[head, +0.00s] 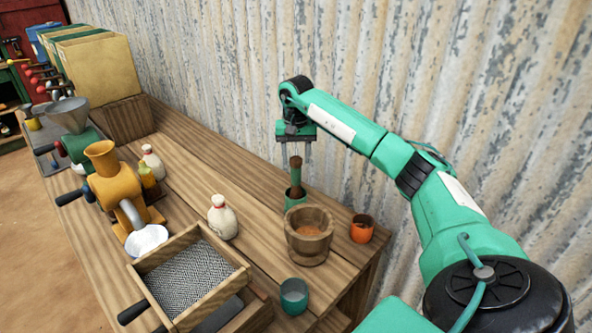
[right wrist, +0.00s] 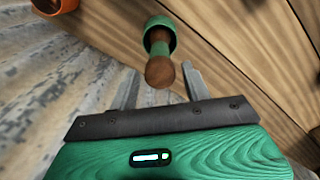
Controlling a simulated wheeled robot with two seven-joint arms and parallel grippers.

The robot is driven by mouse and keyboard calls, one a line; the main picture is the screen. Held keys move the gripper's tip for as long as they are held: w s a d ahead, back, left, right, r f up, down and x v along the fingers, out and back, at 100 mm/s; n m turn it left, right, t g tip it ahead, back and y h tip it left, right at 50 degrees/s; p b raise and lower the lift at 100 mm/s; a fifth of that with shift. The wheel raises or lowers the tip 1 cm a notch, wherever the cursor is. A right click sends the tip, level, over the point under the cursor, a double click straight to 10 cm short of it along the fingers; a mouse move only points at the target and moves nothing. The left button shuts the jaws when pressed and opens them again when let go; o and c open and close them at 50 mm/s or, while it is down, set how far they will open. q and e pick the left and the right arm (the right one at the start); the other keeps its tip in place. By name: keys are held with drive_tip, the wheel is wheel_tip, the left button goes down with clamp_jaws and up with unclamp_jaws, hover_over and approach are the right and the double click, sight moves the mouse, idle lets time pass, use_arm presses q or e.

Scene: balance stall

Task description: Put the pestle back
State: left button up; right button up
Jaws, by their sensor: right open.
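The brown pestle (head: 296,162) stands upright in a small green cup (head: 294,203), just behind the wooden mortar (head: 309,243). In the head view a green part shows along its middle. My right gripper (head: 294,151) is open above the pestle, fingers pointing down. In the right wrist view the pestle's rounded brown end (right wrist: 160,72) points toward the gripper (right wrist: 162,88) and appears between the two fingers, with a gap on each side. The green cup (right wrist: 159,27) shows beyond it. The mortar holds some orange-brown matter. My left gripper is not in view.
An orange cup (head: 362,230) stands right of the mortar, and a teal cup (head: 294,297) in front of it. A wooden sieve box (head: 158,300), a pale bottle (head: 223,220) and a yellow grinder (head: 110,185) stand to the left. A corrugated wall (head: 230,80) rises behind the bench.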

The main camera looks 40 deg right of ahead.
wheel_tip(320, 180, up, 5)
drive_tip(key=shift+r+b, duration=0.1)
drive_tip(key=shift+b, duration=0.25)
drive_tip(key=shift+r, duration=0.45)
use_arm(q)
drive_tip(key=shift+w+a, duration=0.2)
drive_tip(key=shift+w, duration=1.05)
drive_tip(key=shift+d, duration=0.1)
